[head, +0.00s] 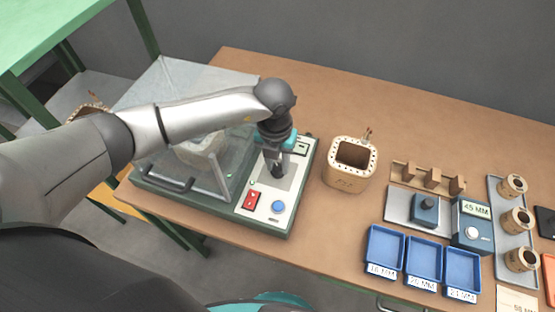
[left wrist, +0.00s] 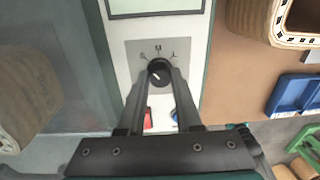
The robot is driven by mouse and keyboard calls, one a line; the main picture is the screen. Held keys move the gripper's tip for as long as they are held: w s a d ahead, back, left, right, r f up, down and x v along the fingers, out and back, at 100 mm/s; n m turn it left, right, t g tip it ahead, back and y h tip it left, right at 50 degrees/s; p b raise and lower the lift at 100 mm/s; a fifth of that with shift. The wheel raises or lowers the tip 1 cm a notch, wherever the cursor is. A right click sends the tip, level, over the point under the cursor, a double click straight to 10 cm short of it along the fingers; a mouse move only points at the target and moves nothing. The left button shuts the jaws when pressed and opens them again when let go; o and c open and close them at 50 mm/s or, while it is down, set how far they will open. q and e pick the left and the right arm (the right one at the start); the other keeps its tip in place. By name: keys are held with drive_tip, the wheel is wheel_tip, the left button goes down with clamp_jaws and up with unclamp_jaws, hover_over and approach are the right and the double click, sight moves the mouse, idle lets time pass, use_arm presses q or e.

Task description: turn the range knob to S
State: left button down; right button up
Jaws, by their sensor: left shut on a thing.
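The range knob (left wrist: 159,72) is a small round black knob on a grey square plate of the tester panel, with a short white line on its face. Small letters stand around its upper side, with an M-like mark at top centre; the side ones are too small to read surely. I cannot tell surely which letter the line points to. My left gripper (head: 277,172) points down over the panel, its dark fingers shut on the knob, one on each side in the left wrist view (left wrist: 160,80). In the head view the fingers hide the knob. My right gripper is not in view.
The tester (head: 262,226) has a red switch (head: 252,199), a blue button (head: 278,207) and a clear cover (head: 232,172) with a coil inside. Blue trays (head: 423,261) and a blue gauge (head: 471,233) stand further right.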

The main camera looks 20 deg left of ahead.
sight(275, 167)
use_arm(q)
drive_tip(key=shift+n, duration=0.6)
drive_tip(key=c, duration=0.6)
unclamp_jaws()
wheel_tip(275, 167, up, 15)
drive_tip(key=p, duration=0.1)
drive_tip(key=shift+a+r, duration=0.2)
drive_tip(key=shift+a, duration=0.1)
